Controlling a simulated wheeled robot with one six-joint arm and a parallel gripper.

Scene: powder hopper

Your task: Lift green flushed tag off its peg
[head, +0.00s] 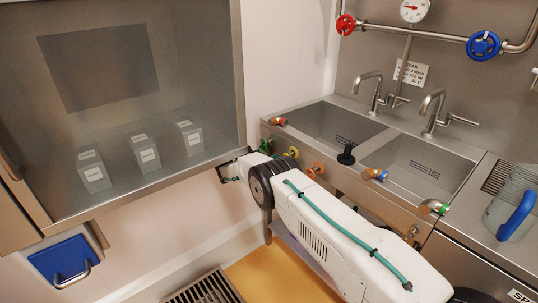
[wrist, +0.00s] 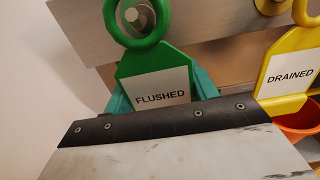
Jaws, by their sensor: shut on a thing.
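The green tag (wrist: 150,62), labelled FLUSHED, fills the upper middle of the wrist view. Its ring shows at the top, with the round metal end of the peg (wrist: 139,15) seen inside the ring. Whether the ring still bears on the peg I cannot tell. My gripper (wrist: 162,92) is shut on the tag's body, with teal finger pads at its left and right edges. The dark bar and pale plate of my gripper hide the tag's lower edge. In the head view the green tag (head: 265,146) shows small at the sink's left corner, largely hidden by my wrist.
A yellow DRAINED tag (wrist: 290,75) hangs close on the right, with an orange-red object (wrist: 300,122) below it. Several coloured items line the sink's front. The glass-fronted cabinet (head: 120,185) stands left of my arm, and a blue handled box (head: 62,262) is below it.

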